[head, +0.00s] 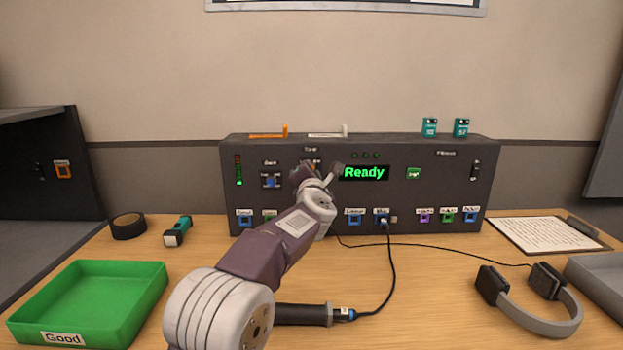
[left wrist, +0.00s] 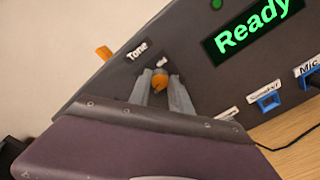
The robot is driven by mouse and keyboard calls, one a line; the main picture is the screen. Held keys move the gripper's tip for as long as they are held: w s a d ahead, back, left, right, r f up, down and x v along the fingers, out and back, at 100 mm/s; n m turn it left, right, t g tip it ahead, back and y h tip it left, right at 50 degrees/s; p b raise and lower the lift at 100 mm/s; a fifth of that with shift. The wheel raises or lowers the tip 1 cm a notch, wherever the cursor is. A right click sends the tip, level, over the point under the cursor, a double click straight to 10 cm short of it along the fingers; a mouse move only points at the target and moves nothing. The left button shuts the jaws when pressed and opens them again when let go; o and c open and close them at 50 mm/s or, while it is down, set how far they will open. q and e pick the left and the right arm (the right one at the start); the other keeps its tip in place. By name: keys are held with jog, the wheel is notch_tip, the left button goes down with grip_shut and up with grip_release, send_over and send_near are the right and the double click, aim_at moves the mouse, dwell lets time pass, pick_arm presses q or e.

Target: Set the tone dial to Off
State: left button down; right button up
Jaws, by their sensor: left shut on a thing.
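The tone dial shows as an orange knob (left wrist: 160,81) under the "Tone" label in the left wrist view. My left gripper (left wrist: 161,92) has its two grey fingers on either side of the knob and is shut on it. Another short label sits just above the knob, too small to read surely. In the head view my left arm reaches to the dark console (head: 450,190), and my left gripper (head: 318,174) covers the dial below its label. The dial's setting cannot be read. My right gripper is in neither view.
A green display (head: 364,172) reads "Ready". A black handheld device (head: 303,314) lies in front, its cable running to a console socket. A green tray (head: 90,300), tape roll (head: 128,226), flashlight (head: 177,232), headset (head: 540,315) and clipboard (head: 545,235) lie around.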

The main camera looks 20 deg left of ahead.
pick_arm(q)
jog(key=n+b, duration=0.2)
jog(key=n, duration=0.3)
jog(key=shift+f+n, duration=0.1)
jog(key=shift+n, duration=0.3)
dwell(0.4)
jog(key=c, duration=1.2)
grip_release()
jog(key=shift+b+v, duration=0.95)
jog(key=shift+v, duration=3.6)
